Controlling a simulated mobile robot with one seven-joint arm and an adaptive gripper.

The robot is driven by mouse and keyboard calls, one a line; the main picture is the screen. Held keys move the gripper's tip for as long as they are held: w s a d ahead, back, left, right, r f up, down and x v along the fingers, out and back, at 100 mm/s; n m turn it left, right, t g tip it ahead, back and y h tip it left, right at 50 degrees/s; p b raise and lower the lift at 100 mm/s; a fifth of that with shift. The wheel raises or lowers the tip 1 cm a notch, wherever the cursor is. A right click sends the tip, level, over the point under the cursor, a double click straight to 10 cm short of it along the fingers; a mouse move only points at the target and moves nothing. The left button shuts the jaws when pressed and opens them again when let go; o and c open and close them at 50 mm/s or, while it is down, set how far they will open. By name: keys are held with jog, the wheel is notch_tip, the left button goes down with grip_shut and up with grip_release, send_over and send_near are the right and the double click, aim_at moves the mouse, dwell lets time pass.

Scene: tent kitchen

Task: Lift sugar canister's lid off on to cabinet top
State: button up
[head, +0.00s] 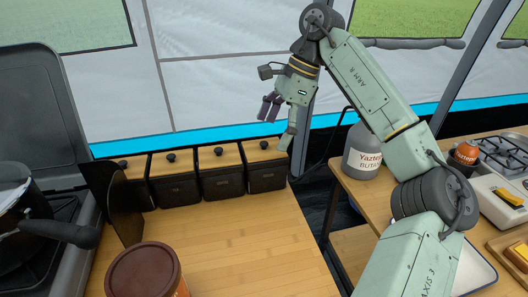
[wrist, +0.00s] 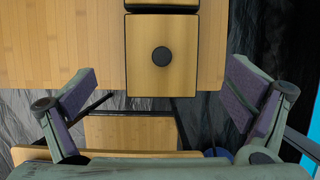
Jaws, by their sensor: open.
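Several black canisters with wooden lids and black knobs stand in a row at the back of the wooden cabinet top (head: 215,240). No label is readable, so I cannot tell which holds sugar. My gripper (head: 279,122) is open and empty, above the rightmost canister (head: 266,177). That canister's lid (head: 265,152) is on, with its knob (head: 263,144) upright. In the wrist view the lid (wrist: 162,80) and its round knob (wrist: 161,56) lie between my spread fingers (wrist: 162,72), apart from both.
A brown-lidded tub (head: 145,272) stands at the front left, near a dark upright board (head: 123,205) and a stove with a pot (head: 12,205). A grey butane bottle (head: 363,150) stands on the right table. The middle of the cabinet top is clear.

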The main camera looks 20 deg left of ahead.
aim_at(268, 143)
jog(key=shift+p+x, duration=0.65)
jog(key=shift+x, duration=1.65)
jog(key=c, duration=1.2)
jog(key=shift+c, duration=0.2)
